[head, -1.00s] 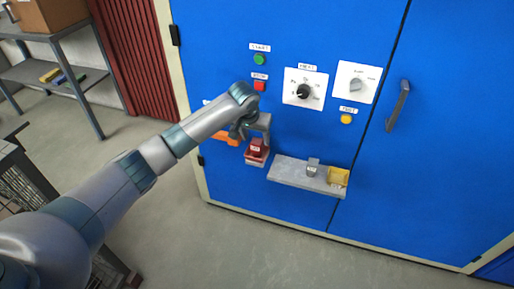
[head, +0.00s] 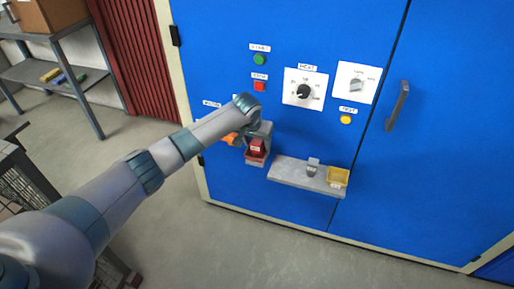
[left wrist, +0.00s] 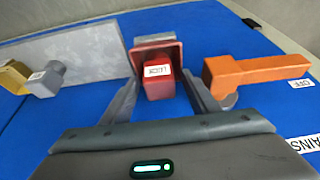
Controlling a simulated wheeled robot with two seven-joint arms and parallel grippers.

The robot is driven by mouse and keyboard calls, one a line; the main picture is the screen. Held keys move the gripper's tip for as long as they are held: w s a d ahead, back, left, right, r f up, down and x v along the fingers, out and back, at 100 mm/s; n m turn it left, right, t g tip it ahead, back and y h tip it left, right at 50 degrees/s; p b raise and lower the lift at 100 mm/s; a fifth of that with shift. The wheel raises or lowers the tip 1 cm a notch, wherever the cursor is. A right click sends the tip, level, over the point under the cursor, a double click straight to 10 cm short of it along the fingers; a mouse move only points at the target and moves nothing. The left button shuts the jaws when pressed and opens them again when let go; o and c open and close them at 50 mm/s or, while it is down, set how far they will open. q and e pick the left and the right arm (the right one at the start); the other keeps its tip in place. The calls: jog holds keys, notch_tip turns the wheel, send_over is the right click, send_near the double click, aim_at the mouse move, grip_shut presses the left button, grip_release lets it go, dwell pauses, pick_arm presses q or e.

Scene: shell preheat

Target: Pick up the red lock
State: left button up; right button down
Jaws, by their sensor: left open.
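The red lock (head: 257,147) is a small block with a white label, low on the blue cabinet front. In the left wrist view the lock (left wrist: 157,84) sits in or against a reddish holder (left wrist: 155,50). My left gripper (head: 257,136) is at the lock. In the left wrist view its two fingers (left wrist: 163,92) are apart, one on each side of the lock. I cannot tell whether either finger touches it. The lock's lower part and its seat in the holder are partly hidden. My right gripper is not in view.
An orange handle (left wrist: 255,73) sticks out close to the right finger in the wrist view. Buttons and dials are above.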

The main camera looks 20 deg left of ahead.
aim_at(257, 141)
pick_arm(q)
jog(key=c, duration=1.2)
jog(key=shift+o, duration=0.2)
jog(key=shift+r, duration=0.15)
jog(key=shift+r, duration=0.55)
notch_tip(257, 141, up, 2)
jog(key=shift+r, duration=0.25)
jog(key=s+d+r, duration=0.4)
jog(key=d+r, duration=0.3)
jog(key=d, duration=0.3)
jog(key=shift+s+d+b, duration=0.25)
jog(key=shift+d+b, duration=0.15)
jog(key=shift+b, duration=0.05)
